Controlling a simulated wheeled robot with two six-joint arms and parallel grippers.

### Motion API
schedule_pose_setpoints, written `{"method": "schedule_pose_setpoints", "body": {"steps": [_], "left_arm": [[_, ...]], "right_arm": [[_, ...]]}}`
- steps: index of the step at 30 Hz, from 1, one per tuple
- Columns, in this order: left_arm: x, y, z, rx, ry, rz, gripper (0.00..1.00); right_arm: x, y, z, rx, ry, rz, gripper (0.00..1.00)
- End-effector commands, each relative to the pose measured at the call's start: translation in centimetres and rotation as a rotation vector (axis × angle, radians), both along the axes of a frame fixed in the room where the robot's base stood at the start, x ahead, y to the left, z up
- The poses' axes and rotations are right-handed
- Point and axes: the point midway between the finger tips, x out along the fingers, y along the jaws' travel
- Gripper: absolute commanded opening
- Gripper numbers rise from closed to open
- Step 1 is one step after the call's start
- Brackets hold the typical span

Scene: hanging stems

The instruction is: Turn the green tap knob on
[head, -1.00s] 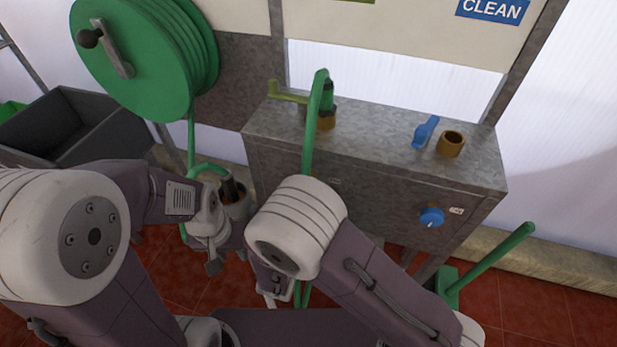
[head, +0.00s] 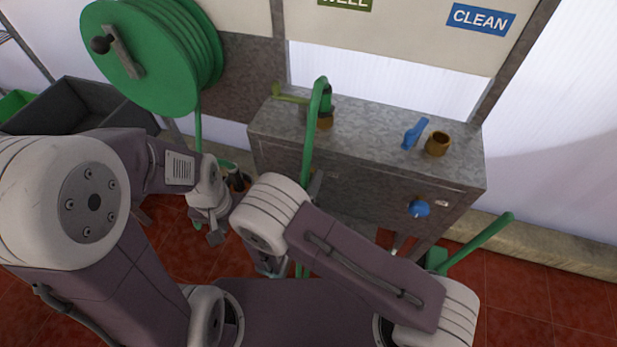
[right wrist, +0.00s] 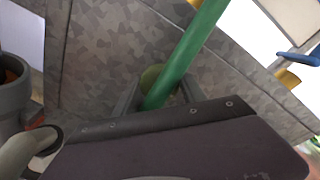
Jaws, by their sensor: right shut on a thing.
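The grey metal cabinet (head: 365,120) carries a tap with an olive-green lever (head: 290,95) on its top left. A green hose (head: 312,140) runs from that tap down the cabinet's front. In the right wrist view, an olive-green round knob (right wrist: 151,76) shows between my right fingers, partly behind the hose (right wrist: 187,55). My right gripper (right wrist: 160,84) is shut on this knob at the cabinet front. In the head view, the knob is hidden. My left gripper (head: 215,236) hangs left of the cabinet, and its jaws are not clear.
A blue knob (head: 419,208), a blue lever (head: 414,134) and a brass outlet (head: 438,144) are on the cabinet's right part. A green hose reel (head: 150,60) hangs at upper left, above a dark bin (head: 85,108). A green-handled tool (head: 478,243) stands at right.

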Motion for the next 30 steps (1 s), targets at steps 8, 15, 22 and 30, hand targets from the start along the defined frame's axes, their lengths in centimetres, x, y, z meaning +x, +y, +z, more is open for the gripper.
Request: {"method": "schedule_pose_setpoints", "body": {"steps": [8, 15, 22, 30], "left_arm": [[0.0, 0.0, 0.36, 0.0, 0.0, 0.0, 0.36], [-0.01, 0.0, 0.34, 0.0, 0.0, 0.0, 0.36], [-0.01, 0.0, 0.34, 0.0, 0.0, 0.0, 0.36], [0.0, 0.0, 0.38, 0.0, 0.0, 0.0, 0.36]], "right_arm": [[-0.04, 0.1, -0.19, -0.035, 0.016, 0.004, 0.08], [-0.05, 0.1, -0.24, -0.036, 0.017, 0.004, 0.08], [-0.04, 0.08, -0.2, -0.035, 0.017, 0.004, 0.69], [-0.02, 0.02, -0.1, -0.034, 0.014, 0.001, 0.69]]}}
